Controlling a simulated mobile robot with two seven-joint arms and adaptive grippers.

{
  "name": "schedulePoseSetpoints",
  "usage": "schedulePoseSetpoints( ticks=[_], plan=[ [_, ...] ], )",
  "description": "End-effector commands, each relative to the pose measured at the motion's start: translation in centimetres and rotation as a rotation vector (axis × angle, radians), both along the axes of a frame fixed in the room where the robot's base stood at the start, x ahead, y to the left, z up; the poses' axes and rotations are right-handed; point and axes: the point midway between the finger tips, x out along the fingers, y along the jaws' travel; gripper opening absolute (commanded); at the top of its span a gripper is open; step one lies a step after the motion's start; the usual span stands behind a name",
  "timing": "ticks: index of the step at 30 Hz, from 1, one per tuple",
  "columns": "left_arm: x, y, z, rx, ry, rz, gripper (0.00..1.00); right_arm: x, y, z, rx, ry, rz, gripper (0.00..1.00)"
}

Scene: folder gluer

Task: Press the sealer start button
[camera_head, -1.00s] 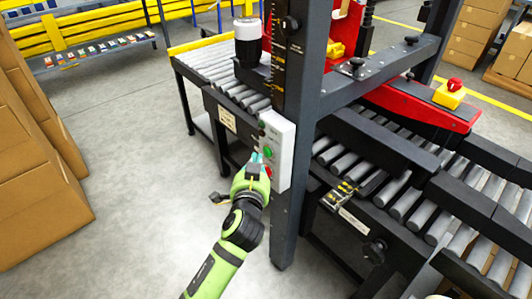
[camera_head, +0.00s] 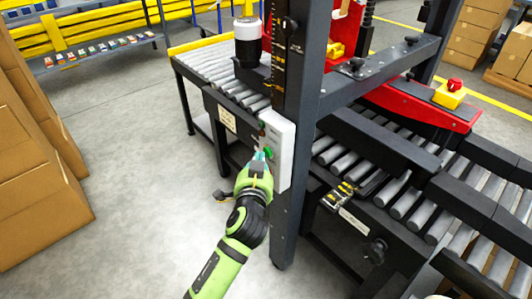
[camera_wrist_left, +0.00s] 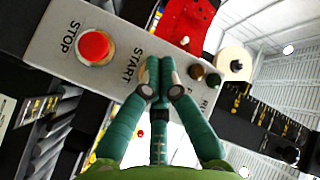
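The sealer's pale control box (camera_head: 284,137) is mounted on the dark upright post. The green start button (camera_head: 268,153) shows on its face in the head view. In the left wrist view the box (camera_wrist_left: 58,33) carries a red STOP button (camera_wrist_left: 95,47) and a START label, and the start button is hidden behind my fingertips. My left gripper (camera_head: 261,160) is at the box face, its tips beside the green button. In the left wrist view the left gripper's (camera_wrist_left: 160,75) teal fingers are together with nothing between them. Whether they touch the button cannot be told. My right gripper is not visible.
The post (camera_head: 291,215) stands just behind the box. Roller conveyors (camera_head: 345,165) run on both sides of it. Another red stop button on a yellow base (camera_head: 450,94) sits on the red guard. Cardboard boxes (camera_head: 35,180) are stacked at left, with open floor between.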

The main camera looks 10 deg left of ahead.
Motion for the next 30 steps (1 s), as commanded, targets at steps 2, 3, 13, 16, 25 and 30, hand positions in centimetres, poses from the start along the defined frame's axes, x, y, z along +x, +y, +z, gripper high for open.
schedulePoseSetpoints(
  ticks=[2, 3, 13, 16, 25, 30],
  plan=[
    [0.1, 0.0, 0.0, 0.0, 0.0, 0.0, 0.0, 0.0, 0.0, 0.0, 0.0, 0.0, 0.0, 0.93],
    [0.1, -0.1, 0.0, 0.0, 0.0, 0.0, 0.0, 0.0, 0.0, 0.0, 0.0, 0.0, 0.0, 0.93],
    [0.4, -0.3, 0.0, 0.0, -0.001, -0.001, 0.0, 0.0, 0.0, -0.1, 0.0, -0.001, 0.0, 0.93],
    [0.4, -0.3, 0.0, 0.0, -0.001, -0.001, 0.0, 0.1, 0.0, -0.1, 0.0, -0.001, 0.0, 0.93],
    [-0.5, 0.3, 0.1, 0.0, 0.001, 0.001, 0.0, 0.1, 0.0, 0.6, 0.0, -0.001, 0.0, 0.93],
    [-0.7, 0.6, 0.1, 0.0, 0.0, 0.0, 0.0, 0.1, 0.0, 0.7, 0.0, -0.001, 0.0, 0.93]
  ],
)
